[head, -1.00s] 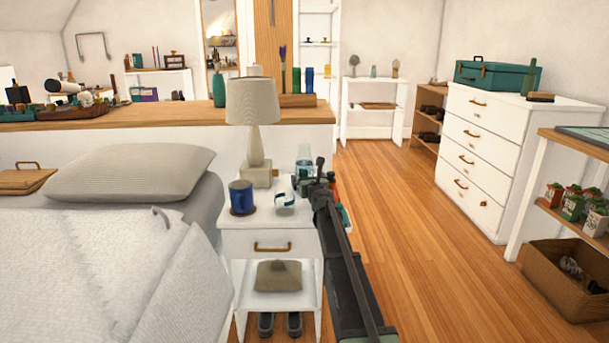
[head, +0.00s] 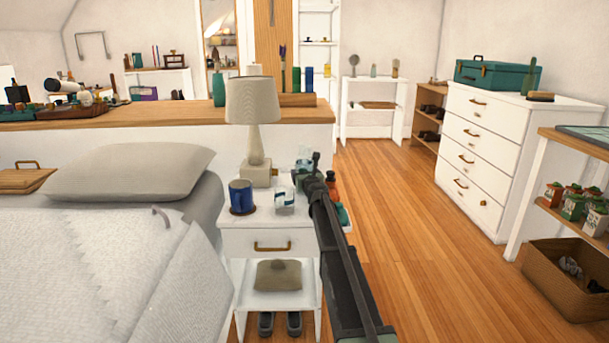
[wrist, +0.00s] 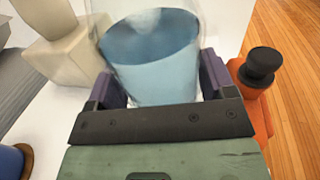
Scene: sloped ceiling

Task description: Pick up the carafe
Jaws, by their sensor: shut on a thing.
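The carafe is a clear glass vessel with light blue contents (wrist: 150,65). It fills the middle of the wrist view, between the two purple-grey fingers of my gripper (wrist: 157,84). The gripper is shut on it, with a finger against each side. In the head view the carafe (head: 304,166) shows at the back right of the white nightstand (head: 268,219), partly hidden by my gripper (head: 309,180). Its base is hidden, so I cannot tell whether it touches the top.
A lamp (head: 256,150) stands just left of the carafe. A blue mug (head: 241,197) and a small clear and teal item (head: 285,201) stand at the front. An orange bottle (wrist: 254,100) is close to the right finger.

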